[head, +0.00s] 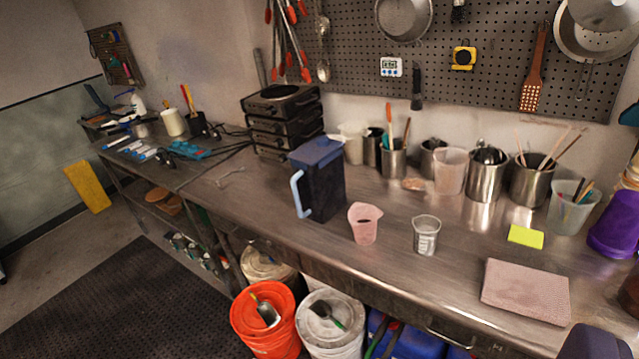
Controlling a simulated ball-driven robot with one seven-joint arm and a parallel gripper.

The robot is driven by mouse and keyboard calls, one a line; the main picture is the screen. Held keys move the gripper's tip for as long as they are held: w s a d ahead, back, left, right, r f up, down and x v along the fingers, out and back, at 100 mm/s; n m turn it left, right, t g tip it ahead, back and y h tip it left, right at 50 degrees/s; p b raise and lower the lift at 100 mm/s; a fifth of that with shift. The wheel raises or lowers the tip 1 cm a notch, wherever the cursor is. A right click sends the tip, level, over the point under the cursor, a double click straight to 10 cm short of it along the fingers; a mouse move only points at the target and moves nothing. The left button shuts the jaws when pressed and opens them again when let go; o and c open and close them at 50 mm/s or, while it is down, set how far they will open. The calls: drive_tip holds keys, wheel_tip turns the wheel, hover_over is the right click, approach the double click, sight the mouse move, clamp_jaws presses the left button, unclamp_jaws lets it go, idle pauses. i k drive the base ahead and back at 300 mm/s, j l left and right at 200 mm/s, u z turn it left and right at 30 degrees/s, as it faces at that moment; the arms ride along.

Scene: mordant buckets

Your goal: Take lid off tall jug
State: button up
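The tall jug (322,190) stands upright on the steel counter, left of the middle of the picture. Its body is dark and nearly black, with a light blue handle (298,192) on its left side. A dark blue lid (316,151) sits on top of the jug, with a small pale tip at its right edge. My gripper's fingers do not show. A dark rounded shape at the bottom right corner may be part of me, but I cannot tell.
A pink cup (364,224) and a metal measuring cup (426,236) stand right of the jug. Stacked black hot plates (281,122) stand behind it. Steel containers line the back wall. A pink cloth (525,292) lies at the right. Orange (262,335) and white buckets stand below.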

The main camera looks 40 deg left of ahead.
sight(310, 154)
drive_tip(key=i+j, duration=0.95)
drive_tip(key=i+j+z, duration=0.1)
drive_tip(key=i+j, duration=0.85)
drive_tip(key=j, duration=0.15)
